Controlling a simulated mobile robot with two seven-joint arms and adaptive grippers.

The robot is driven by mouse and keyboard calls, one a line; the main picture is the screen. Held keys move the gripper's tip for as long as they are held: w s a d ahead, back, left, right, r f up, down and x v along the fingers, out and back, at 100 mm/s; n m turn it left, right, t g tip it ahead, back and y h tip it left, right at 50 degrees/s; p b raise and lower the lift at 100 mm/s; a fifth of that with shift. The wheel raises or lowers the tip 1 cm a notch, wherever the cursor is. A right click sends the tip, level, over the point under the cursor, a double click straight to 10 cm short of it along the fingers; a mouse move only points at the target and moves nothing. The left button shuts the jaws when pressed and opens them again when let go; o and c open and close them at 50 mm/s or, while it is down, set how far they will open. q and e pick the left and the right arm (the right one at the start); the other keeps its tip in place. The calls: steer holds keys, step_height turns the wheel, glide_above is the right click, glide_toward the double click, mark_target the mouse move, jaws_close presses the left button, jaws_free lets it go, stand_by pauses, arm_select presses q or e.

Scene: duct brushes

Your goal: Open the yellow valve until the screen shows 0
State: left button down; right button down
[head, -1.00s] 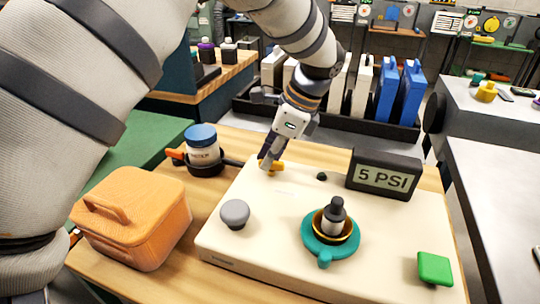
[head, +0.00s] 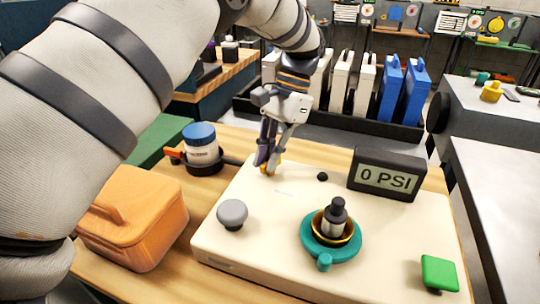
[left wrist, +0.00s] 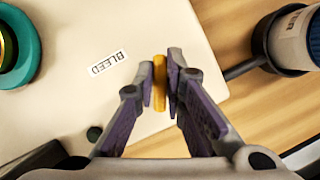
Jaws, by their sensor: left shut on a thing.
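The yellow valve (head: 275,168) sits at the back left of a cream panel box (head: 262,235). My left gripper (head: 268,167) is shut on the valve's handle from above. In the left wrist view the yellow handle (left wrist: 159,82) lies between the two fingertips (left wrist: 162,88), beside a label reading BLEED (left wrist: 106,62). The screen (head: 386,177) at the back right of the panel reads 0 PSI. My right gripper is not in view.
The panel also bears a grey knob (head: 232,213), a teal ring with a dark bottle (head: 334,228) and a green button (head: 439,272). An orange case (head: 135,225) and a blue-lidded jar (head: 201,147) stand at left.

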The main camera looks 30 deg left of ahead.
arm_select(q)
steer(key=shift+d+n+h, duration=0.1)
steer(key=shift+n+h, duration=0.7)
steer(key=shift+n, duration=1.3)
steer(key=c, duration=1.7)
jaws_free()
steer(key=shift+o, duration=0.2)
steer(key=v, duration=0.7)
steer(key=shift+w+r, duration=0.15)
